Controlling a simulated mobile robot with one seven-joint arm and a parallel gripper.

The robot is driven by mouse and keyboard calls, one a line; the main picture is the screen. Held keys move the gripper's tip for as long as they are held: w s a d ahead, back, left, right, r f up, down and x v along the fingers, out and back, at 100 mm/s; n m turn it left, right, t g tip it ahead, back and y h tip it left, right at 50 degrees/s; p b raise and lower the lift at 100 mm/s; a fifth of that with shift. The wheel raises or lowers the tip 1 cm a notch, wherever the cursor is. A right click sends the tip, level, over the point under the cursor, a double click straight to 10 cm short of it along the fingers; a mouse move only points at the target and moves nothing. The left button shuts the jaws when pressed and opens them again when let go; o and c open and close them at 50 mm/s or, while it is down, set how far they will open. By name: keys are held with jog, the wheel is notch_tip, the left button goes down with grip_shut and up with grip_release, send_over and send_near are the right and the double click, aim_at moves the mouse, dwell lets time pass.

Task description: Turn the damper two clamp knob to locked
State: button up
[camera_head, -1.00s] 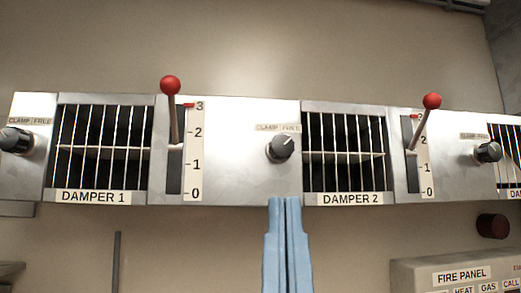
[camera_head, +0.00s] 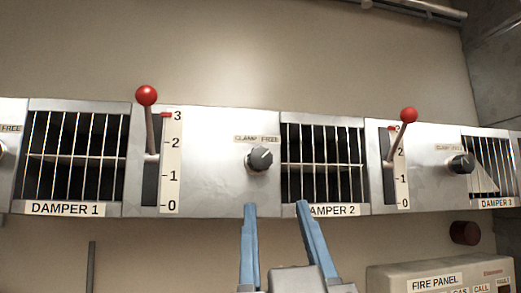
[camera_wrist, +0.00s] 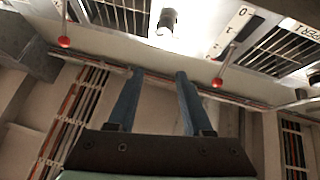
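The clamp knob (camera_head: 260,158) beside the damper 2 grille is dark with a pale pointer mark. The mark points to the upper right, toward the FREE end of the CLAMP/FREE label (camera_head: 256,139) above it. The damper 2 grille (camera_head: 325,160) is just right of the knob. My gripper (camera_head: 276,204) has blue fingers spread apart, empty, and appears below the knob in the head view. In the wrist view the open gripper (camera_wrist: 156,72) shows with the knob (camera_wrist: 166,20) beyond its fingertips, apart from them.
The damper 1 lever (camera_head: 147,97) with a red ball stands left of the knob, near 3 on its scale. The damper 2 lever (camera_head: 408,116) is to the right. A fire panel (camera_head: 440,280) and dark red button (camera_head: 465,233) are at the lower right.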

aim_at(261, 159)
jog(key=o, duration=0.4)
jog(key=w+r+n+g+y, duration=0.1)
jog(key=w+d+r+n+g+y+p, duration=0.1)
jog(key=w+r, duration=0.1)
jog(key=w+r+n+g+y+p, duration=0.1)
jog(key=w, duration=0.1)
jog(key=shift+w+d+r+y, duration=0.15)
jog(key=shift+w+d+y, duration=0.05)
jog(key=shift+d+y, duration=0.2)
jog(key=shift+c, duration=0.2)
jog(key=shift+n+g+y, duration=0.3)
jog(key=shift+n, duration=0.2)
jog(key=p+x, duration=0.7)
jog(key=x, duration=0.4)
jog(key=shift+w+a+r, duration=0.15)
jog(key=shift+r, duration=0.05)
jog(key=shift+p+x, duration=0.65)
jog(key=shift+x, duration=0.25)
jog(key=shift+f, duration=0.2)
grip_shut()
